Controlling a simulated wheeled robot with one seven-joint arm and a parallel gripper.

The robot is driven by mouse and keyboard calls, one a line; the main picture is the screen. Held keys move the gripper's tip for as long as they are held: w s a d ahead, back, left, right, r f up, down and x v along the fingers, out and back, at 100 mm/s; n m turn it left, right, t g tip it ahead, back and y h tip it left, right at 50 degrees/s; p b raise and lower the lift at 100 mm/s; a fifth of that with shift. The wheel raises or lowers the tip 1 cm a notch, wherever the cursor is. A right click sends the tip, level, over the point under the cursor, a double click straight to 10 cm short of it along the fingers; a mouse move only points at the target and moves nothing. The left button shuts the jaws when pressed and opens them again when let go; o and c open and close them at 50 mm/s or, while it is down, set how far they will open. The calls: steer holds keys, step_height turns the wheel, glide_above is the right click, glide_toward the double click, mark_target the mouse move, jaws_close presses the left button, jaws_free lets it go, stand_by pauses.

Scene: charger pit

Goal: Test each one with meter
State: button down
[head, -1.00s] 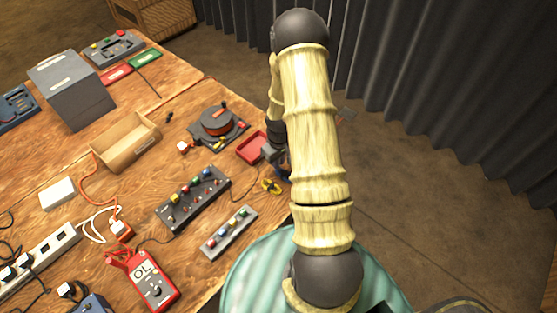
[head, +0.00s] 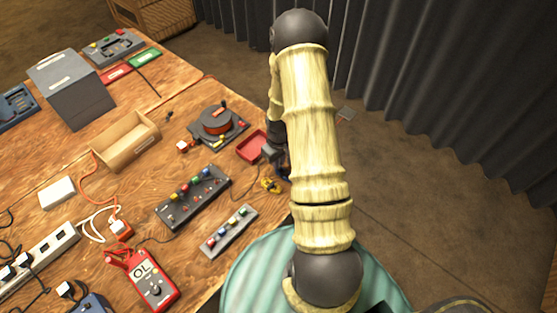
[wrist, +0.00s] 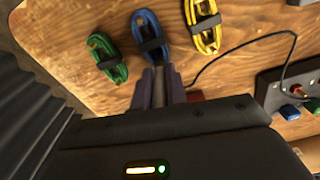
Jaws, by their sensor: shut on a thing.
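A red meter (head: 156,289) lies on the bench's near side, its screen reading OL. My gripper (wrist: 160,72) is low over the bench edge, its fingers shut at the near end of a coiled blue lead (wrist: 149,33) with a dark strap. A coiled green lead (wrist: 108,57) lies to its left. A coiled yellow lead (wrist: 203,25) lies to its right and also shows in the head view (head: 270,185). My arm hides the blue and green leads in the head view. A dark panel (head: 193,198) with coloured posts stands beyond the meter.
A smaller post strip (head: 229,230) sits near the bench edge. A red tray (head: 252,147), a cable reel (head: 217,122) and an open wooden box (head: 126,140) stand farther back. A white power strip (head: 42,255) and loose cords crowd the left. Green and red mats (head: 145,58) lie at the back.

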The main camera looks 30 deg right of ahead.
steer(key=c, duration=1)
jaws_free()
steer(key=shift+r, duration=0.1)
steer(key=shift+r+p, duration=2.9)
steer(key=shift+r, duration=0.75)
